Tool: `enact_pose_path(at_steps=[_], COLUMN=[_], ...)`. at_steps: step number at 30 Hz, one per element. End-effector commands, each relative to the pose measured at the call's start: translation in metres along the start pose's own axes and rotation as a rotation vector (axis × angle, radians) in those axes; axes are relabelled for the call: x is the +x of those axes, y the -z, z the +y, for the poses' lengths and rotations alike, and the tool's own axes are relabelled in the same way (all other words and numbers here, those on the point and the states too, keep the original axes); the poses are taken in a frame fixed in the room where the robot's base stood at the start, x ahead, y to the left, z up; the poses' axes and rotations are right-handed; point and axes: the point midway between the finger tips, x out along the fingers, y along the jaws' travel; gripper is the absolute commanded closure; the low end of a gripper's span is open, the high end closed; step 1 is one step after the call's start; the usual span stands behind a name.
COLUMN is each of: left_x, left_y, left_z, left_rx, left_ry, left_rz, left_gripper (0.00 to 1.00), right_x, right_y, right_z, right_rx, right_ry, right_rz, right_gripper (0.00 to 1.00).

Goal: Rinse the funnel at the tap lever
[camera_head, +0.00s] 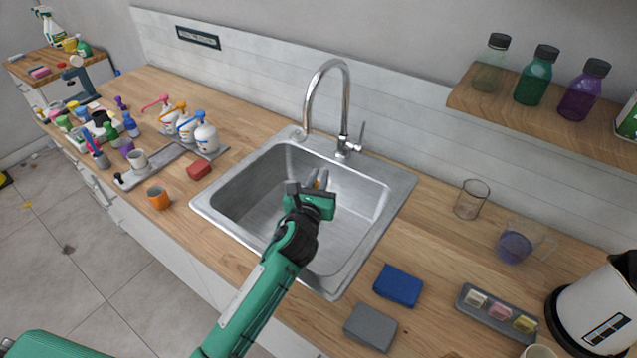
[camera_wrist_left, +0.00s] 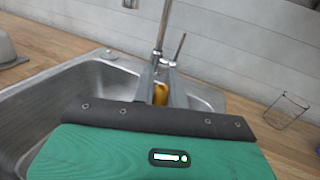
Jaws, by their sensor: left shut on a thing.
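My left gripper (camera_head: 318,179) is over the sink basin (camera_head: 235,195), on the near side of the tap. It is shut on a small orange thing, which looks to be the funnel (camera_wrist_left: 160,94); the fingers hide most of it and its shape is unclear. The chrome tap (camera_head: 346,105) stands behind the basin with its spout curving to the left. The tap lever (camera_head: 362,132) rises at the right of its base; it also shows in the left wrist view (camera_wrist_left: 180,46). The gripper is apart from the lever. No water stream is visible. My right gripper is out of view.
A blue sponge (camera_head: 398,285) and grey block (camera_head: 370,326) lie right of the sink. A glass beaker (camera_head: 471,199), a jug (camera_head: 516,246) and a kettle (camera_head: 597,310) stand farther right.

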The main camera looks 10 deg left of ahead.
Motion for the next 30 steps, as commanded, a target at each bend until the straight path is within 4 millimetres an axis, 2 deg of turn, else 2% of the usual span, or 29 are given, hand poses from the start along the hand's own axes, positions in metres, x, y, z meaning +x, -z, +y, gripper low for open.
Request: enact_pose_path(at_steps=[8, 19, 24, 30], left_x=[0.024, 0.055, 0.069, 0.085], left_y=[0.007, 0.014, 0.016, 0.018], left_z=[0.016, 0.036, 0.045, 0.055], left_rx=[0.002, 0.001, 0.002, 0.004], left_ry=[-0.002, -0.001, -0.002, -0.001], left_rz=[-0.001, -0.001, -0.001, 0.0], left_gripper=[1.0, 1.0, 1.0, 1.0], right_x=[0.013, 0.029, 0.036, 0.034], right_y=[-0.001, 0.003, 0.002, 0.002], right_z=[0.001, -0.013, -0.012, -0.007], right_rx=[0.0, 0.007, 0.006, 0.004], right_ry=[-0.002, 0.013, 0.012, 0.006], right_rz=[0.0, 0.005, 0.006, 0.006], right_gripper=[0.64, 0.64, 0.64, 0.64])
